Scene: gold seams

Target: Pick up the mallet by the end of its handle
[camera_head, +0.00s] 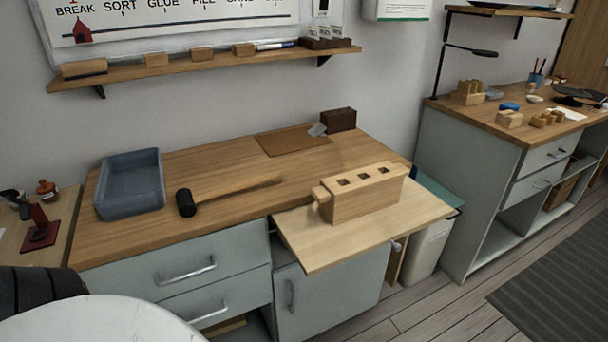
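The mallet (228,194) lies flat on the wooden bench top (215,160). Its black head (186,203) is at the left, near the front edge. Neither of my grippers shows in the head view. Nothing touches the mallet.
A grey-blue tray (130,184) stands left of the mallet. The holed block rests on a pale board (400,225) that juts past the bench front. A brown mat (292,140) and dark box (338,119) lie at the back. A shelf (210,65) hangs above.

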